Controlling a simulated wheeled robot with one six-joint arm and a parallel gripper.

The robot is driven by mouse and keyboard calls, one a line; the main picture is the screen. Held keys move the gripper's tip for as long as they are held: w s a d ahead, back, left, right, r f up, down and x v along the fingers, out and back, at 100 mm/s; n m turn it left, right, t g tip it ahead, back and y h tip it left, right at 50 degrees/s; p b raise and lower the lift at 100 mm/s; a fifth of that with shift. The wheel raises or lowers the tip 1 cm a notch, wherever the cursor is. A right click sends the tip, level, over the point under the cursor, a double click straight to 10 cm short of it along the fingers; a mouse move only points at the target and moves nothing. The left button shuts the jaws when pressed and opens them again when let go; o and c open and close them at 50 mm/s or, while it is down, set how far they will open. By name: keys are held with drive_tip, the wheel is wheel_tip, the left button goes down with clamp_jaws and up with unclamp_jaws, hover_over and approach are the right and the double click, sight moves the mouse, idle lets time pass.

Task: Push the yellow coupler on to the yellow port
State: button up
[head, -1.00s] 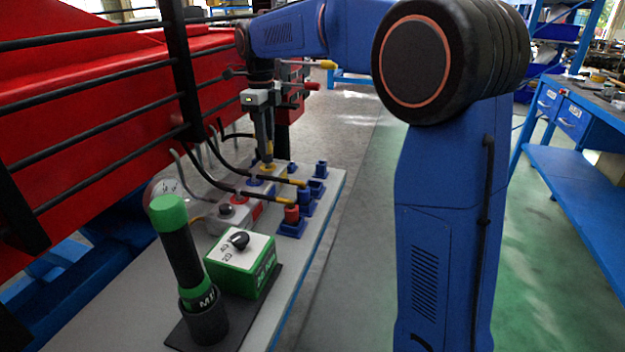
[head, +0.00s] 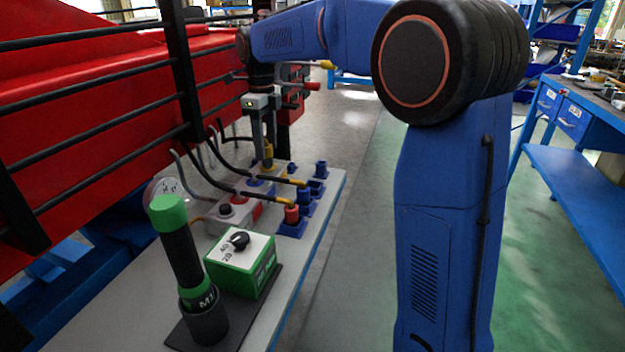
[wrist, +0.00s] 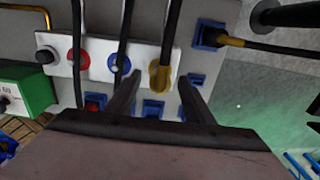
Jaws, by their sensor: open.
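The yellow coupler (head: 268,155) stands at the far end of the panel, on or right at the yellow port; the port is mostly hidden and I cannot tell how deeply it is seated. In the wrist view the yellow coupler (wrist: 160,80) has a black hose running up from it and sits at the right end of the white port block. My gripper (head: 265,146) is open above and around it. In the wrist view my gripper (wrist: 160,83) has one finger on each side of the coupler, with gaps visible.
A blue port (wrist: 119,62) and a red port (wrist: 77,58) share the block. Blue holders (wrist: 153,108) line the near edge; another hose with a yellow cuff (wrist: 231,41) ends in a blue holder. A green box (head: 240,265) and green-capped cylinder (head: 180,245) stand nearer. Black rails (head: 180,80) run left.

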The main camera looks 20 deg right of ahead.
drive_tip(key=shift+r, duration=2.5)
drive_tip(key=shift+r, duration=0.1)
wheel_tip(320, 180, up, 17)
drive_tip(key=s+d+f+n+t, duration=0.1)
drive_tip(key=s+d+f+n, duration=0.25)
drive_tip(key=s, duration=0.35)
drive_tip(key=s+d+f+n+t, duration=0.1)
drive_tip(key=s+d+f+n, duration=0.25)
drive_tip(key=s+n, duration=0.2)
drive_tip(key=s+d+f+n, duration=0.2)
drive_tip(key=s+f+n, duration=0.2)
drive_tip(key=s, duration=0.3)
drive_tip(key=s+d+f+n+t, duration=0.2)
drive_tip(key=s+d+f+n, duration=0.2)
drive_tip(key=s+f+n, duration=0.8)
drive_tip(key=s+f, duration=0.7)
drive_tip(key=f, duration=0.3)
drive_tip(key=shift+d+f+n+t, duration=0.2)
drive_tip(key=shift+n+t, duration=0.1)
drive_tip(key=shift+t, duration=0.1)
